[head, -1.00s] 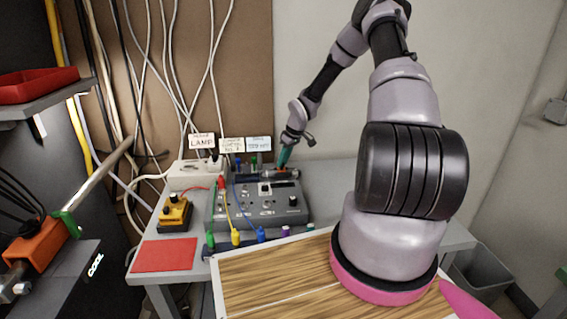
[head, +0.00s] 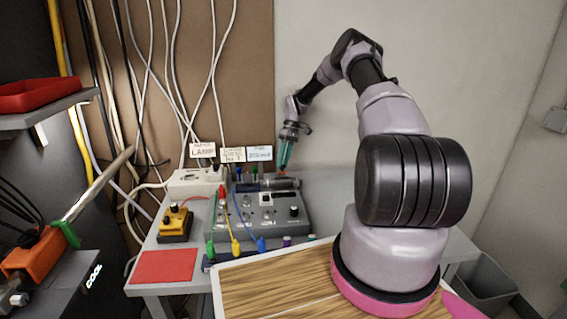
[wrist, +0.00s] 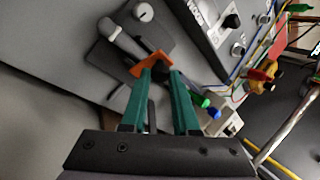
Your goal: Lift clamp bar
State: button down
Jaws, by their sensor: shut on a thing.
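My gripper (head: 283,167) has teal fingers and points down at the back of the grey control box (head: 257,213). In the wrist view my gripper (wrist: 161,72) is shut on a small dark part beside an orange piece (wrist: 150,66). I take this to be the clamp bar (wrist: 160,69); the fingers hide part of it. A grey bar with a pale rounded end (wrist: 108,29) runs up to the orange piece. A dark cylinder (head: 282,183) lies just below the fingertips in the head view. I cannot tell whether the held part is clear of it.
A white power strip (head: 196,182), paper signs (head: 232,154) and a yellow-black device (head: 175,222) stand left of my gripper. Coloured cables (head: 235,225) cross the control box. A red mat (head: 163,266) lies front left. The grey table right of the box looks clear.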

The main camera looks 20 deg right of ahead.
dwell(0.4)
jog(key=c, duration=0.7)
grip_release()
jog(key=shift+o, duration=0.2)
jog(key=shift+r, duration=0.1)
notch_tip(320, 180, up, 10)
